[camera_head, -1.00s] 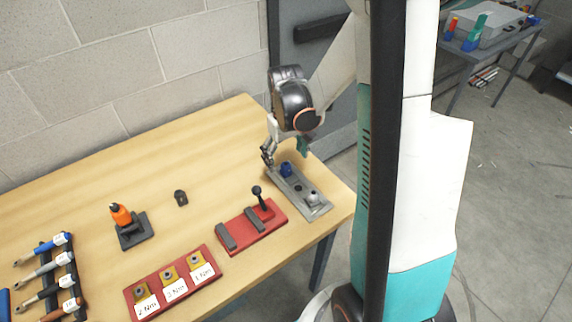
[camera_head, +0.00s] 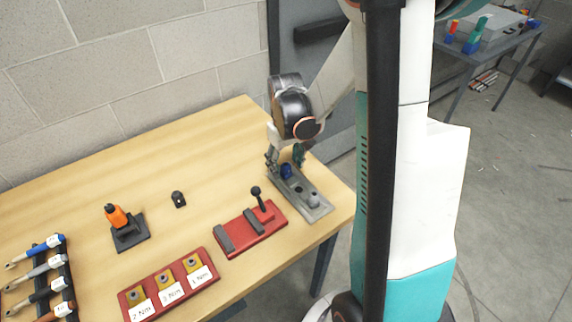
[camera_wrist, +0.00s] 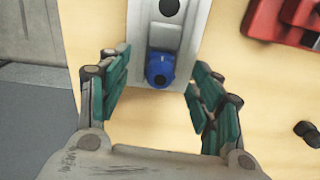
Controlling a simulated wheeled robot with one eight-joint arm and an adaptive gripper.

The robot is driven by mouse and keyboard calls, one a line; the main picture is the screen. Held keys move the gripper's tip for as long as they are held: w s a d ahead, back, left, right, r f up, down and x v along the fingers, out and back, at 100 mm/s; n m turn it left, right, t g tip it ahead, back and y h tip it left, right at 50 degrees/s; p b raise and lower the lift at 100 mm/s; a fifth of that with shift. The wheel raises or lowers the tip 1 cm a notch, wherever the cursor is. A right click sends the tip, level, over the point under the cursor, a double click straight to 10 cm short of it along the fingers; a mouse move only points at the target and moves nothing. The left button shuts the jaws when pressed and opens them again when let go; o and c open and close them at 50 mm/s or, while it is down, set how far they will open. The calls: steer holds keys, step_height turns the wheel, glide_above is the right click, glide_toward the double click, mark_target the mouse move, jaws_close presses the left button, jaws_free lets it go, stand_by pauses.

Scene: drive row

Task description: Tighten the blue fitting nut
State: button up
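The blue fitting nut (camera_head: 286,171) sits at the far end of a grey metal fixture plate (camera_head: 318,211) on the table. In the wrist view the blue nut (camera_wrist: 160,69) lies between and slightly beyond the green fingertips of my gripper (camera_wrist: 158,92). The fingers are spread wide with a clear gap on both sides of the nut, and nothing is held. In the head view my gripper (camera_head: 285,159) is low over that end of the plate, and its fingers partly hide the nut. A grey fitting (camera_head: 313,200) stands at the plate's near end.
A red base with a black-knobbed lever (camera_head: 250,231) lies left of the plate. A red tray (camera_head: 170,287) with labelled blocks, an orange-handled tool on a black stand (camera_head: 127,231), a small black part (camera_head: 179,199) and a rack of tools (camera_head: 46,277) lie further left.

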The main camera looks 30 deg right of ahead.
steer(key=c, duration=0.8)
steer(key=shift+c, duration=0.2)
steer(key=m, duration=0.3)
steer(key=shift+m+b, duration=0.3)
steer(key=shift+m, duration=0.1)
steer(key=m, duration=0.5)
steer(key=shift+b, duration=0.3)
steer(key=m, duration=0.6)
steer(key=shift+b, duration=0.3)
steer(key=m, duration=0.6)
steer(key=o, duration=0.4)
steer(key=shift+m, duration=0.6)
steer(key=o, duration=1.3)
